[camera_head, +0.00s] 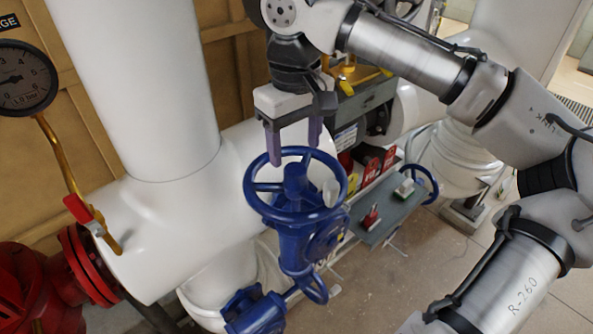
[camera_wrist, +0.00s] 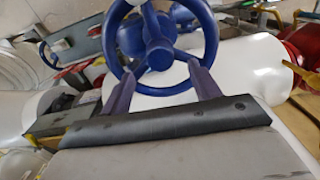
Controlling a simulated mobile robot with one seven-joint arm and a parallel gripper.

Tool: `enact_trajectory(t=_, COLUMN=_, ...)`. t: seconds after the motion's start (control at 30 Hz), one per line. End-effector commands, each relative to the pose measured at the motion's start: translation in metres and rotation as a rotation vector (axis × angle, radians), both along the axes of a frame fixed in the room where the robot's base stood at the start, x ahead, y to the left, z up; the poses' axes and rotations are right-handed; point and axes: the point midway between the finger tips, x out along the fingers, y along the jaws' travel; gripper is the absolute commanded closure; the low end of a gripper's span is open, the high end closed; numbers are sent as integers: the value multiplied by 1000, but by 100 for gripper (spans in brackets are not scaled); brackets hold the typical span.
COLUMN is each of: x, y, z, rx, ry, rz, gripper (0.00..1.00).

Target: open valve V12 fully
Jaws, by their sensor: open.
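A blue valve with a spoked handwheel (camera_head: 295,208) stands upright in the middle of the head view, in front of a thick white pipe. No V12 label is readable on it.
A grey shelf (camera_head: 375,215) with small items is right of the valve. A second blue handwheel (camera_head: 424,183) is beyond it. Left are a pressure gauge (camera_head: 22,78), a red-handled small valve (camera_head: 80,209) and red flanged piping (camera_head: 40,290). White pipes crowd the left and back.

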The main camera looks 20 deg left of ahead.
Motion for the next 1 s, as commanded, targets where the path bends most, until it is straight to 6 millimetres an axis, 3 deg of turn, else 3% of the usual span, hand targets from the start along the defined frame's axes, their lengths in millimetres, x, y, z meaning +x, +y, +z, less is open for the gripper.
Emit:
enact_trajectory(t=0.4, x=0, y=0, z=2, rx=1, ry=1, rz=-510, gripper=38)
enact_trajectory(t=0.77, x=0, y=0, z=1, rx=0, ry=0, rz=-753, gripper=38)
enact_trajectory(t=1.0, x=0, y=0, z=2, rx=-1, ry=1, rz=-1065, gripper=38)
